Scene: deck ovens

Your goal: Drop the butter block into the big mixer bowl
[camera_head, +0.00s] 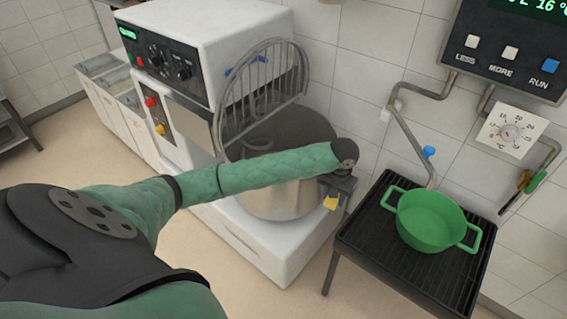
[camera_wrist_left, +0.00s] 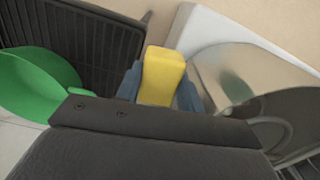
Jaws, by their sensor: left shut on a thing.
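The yellow butter block (camera_head: 331,202) is held between the fingers of my left gripper (camera_head: 336,192). In the left wrist view the butter block (camera_wrist_left: 161,76) sits between the two blue-grey fingertips of the gripper (camera_wrist_left: 158,88). The big mixer bowl (camera_head: 279,196) is a steel bowl on the white mixer; my left forearm crosses in front of it. The gripper is at the right side of the bowl, outside its rim in the head view. The bowl (camera_wrist_left: 222,72) also shows at the right in the left wrist view. My right gripper is not in view.
The raised wire guard (camera_head: 262,88) stands over the bowl's left side. A black slatted stand (camera_head: 370,235) with a green pot (camera_head: 430,220) is at the right. Pipes (camera_head: 410,135) and a control panel (camera_head: 510,50) are on the wall. White bins (camera_head: 120,110) stand at the left.

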